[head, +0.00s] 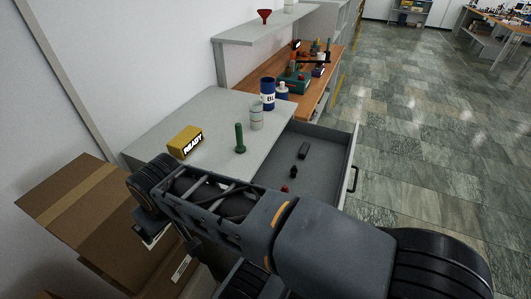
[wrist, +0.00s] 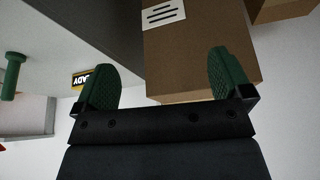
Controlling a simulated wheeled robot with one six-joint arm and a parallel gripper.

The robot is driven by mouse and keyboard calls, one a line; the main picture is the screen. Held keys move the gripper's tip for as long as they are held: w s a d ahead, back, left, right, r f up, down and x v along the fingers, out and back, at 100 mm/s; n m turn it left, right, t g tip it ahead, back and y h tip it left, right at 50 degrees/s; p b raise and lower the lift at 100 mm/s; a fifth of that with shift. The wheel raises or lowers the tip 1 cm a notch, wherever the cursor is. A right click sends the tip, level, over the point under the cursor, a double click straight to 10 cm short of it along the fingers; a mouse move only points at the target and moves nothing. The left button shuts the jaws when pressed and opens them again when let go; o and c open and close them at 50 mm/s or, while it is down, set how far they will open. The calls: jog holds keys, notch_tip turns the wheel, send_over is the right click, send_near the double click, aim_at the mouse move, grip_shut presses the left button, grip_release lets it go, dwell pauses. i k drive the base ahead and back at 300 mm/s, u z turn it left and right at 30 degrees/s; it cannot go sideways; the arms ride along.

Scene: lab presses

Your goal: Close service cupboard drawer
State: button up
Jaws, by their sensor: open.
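The service cupboard drawer (head: 330,139) is pulled out to the right of the grey cupboard top (head: 218,118). Its front carries a dark bar handle (head: 353,179). A dark block (head: 304,150), a small black piece (head: 294,172) and a small red piece (head: 284,189) lie inside; my arm hides its near part. In the wrist view my gripper (wrist: 160,64) has its green fingers spread with nothing between them, in front of a cardboard box (wrist: 195,50). The gripper is apart from the drawer handle, on the cupboard's left side; my arm hides it in the head view.
On the cupboard top stand a yellow READY box (head: 184,141), a green bolt-like piece (head: 239,138), a clear jar (head: 256,115) and a blue container (head: 267,92). Cardboard boxes (head: 80,205) stand at the left. The tiled floor (head: 430,150) right of the drawer is clear.

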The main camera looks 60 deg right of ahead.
aim_at(324, 174)
jog(key=u, duration=0.4)
jog(key=k, duration=1.35)
jog(key=z, duration=2.1)
jog(key=i, duration=0.5)
jog(key=z, duration=0.05)
jog(key=k, duration=0.5)
jog(key=u, duration=1.65)
jog(key=i, duration=0.6)
jog(key=z, duration=1.65)
